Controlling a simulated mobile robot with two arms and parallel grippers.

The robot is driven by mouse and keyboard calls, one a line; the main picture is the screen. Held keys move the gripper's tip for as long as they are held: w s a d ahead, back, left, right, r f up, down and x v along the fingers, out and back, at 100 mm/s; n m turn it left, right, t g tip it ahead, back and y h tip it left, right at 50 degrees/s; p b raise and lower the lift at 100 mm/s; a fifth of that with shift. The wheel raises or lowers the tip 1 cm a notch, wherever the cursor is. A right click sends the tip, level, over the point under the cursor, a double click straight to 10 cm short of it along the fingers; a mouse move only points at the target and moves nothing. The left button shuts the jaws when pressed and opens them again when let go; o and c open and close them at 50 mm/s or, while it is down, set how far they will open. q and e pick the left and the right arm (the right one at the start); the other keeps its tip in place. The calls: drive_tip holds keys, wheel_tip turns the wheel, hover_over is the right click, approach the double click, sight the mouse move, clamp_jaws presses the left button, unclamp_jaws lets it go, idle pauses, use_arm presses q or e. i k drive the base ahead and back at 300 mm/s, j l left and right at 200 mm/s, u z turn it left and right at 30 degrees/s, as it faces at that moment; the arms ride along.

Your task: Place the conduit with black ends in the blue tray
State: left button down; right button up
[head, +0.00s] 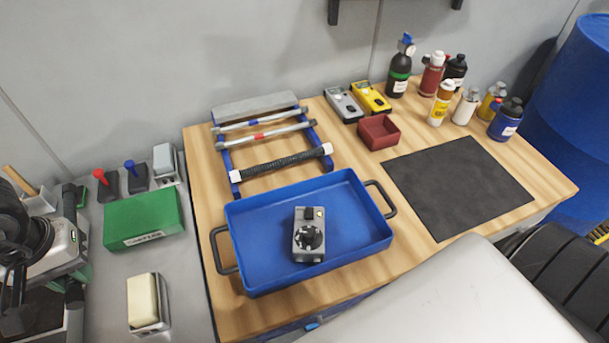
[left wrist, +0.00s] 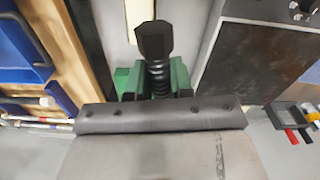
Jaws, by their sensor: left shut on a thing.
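The conduit with black ends shows in the left wrist view as a black faceted end (left wrist: 155,40) with a ribbed dark neck. My left gripper (left wrist: 154,82), with green fingers, is shut around it. In the head view my left gripper (head: 72,250) is at the left edge, over the grey bench and well left of the tray; the conduit is mostly hidden there. The blue tray (head: 262,278) stands on the wooden table and has black side handles. A grey box with a black knob (head: 309,240) sits in it. My right gripper is not in view.
Behind the tray, a blue rack (head: 233,178) holds a black ribbed conduit with white ends (head: 280,164) and two grey conduits. A green box (head: 142,219) and a cream block (head: 143,298) lie between my gripper and the tray. The tray is clear around the grey box.

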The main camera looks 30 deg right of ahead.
sight(296, 211)
drive_tip(key=z, duration=1.65)
drive_tip(key=k+j+z, duration=0.45)
drive_tip(key=j+z, duration=0.15)
